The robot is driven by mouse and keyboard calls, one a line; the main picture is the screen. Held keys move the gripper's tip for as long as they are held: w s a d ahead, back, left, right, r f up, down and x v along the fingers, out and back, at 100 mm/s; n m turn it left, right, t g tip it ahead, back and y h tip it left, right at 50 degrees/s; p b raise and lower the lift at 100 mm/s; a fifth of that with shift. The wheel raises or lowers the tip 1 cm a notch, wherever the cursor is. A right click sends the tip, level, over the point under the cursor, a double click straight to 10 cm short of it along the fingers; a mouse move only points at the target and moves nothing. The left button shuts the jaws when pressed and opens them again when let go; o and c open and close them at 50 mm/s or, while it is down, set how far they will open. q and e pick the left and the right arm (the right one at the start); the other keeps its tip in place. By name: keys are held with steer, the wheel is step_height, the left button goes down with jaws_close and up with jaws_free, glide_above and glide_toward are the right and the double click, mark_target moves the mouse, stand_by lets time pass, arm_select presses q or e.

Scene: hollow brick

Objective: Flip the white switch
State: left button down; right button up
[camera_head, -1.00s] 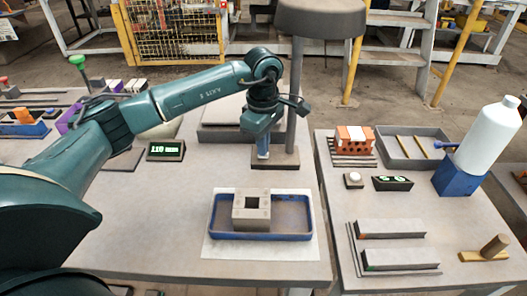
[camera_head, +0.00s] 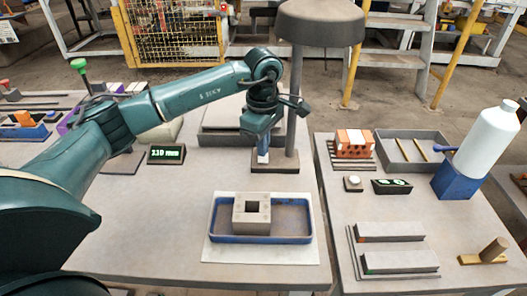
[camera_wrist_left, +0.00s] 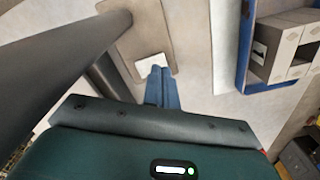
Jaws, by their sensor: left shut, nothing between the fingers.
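The white switch (camera_wrist_left: 152,65) is a small pale rectangle on the brown base (camera_wrist_left: 130,28) of the lamp-like stand. My left gripper (camera_head: 263,159) points down there, shut and empty, beside the post. In the left wrist view its blue fingertips (camera_wrist_left: 160,70) are at the switch's near edge; I cannot tell whether they touch it. My right gripper is not in view.
The grey post (camera_head: 294,100) and its wide round head (camera_head: 320,22) stand close to my left gripper. A blue tray (camera_head: 290,237) holding a hollow grey brick (camera_head: 252,213) lies in front. A lit display (camera_head: 166,154) stands left. A gap separates the right table (camera_head: 332,205).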

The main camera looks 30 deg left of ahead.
mark_target(263, 159)
arm_select(q)
steer(key=shift+r+p, duration=1.45)
steer(key=shift+r, duration=1.25)
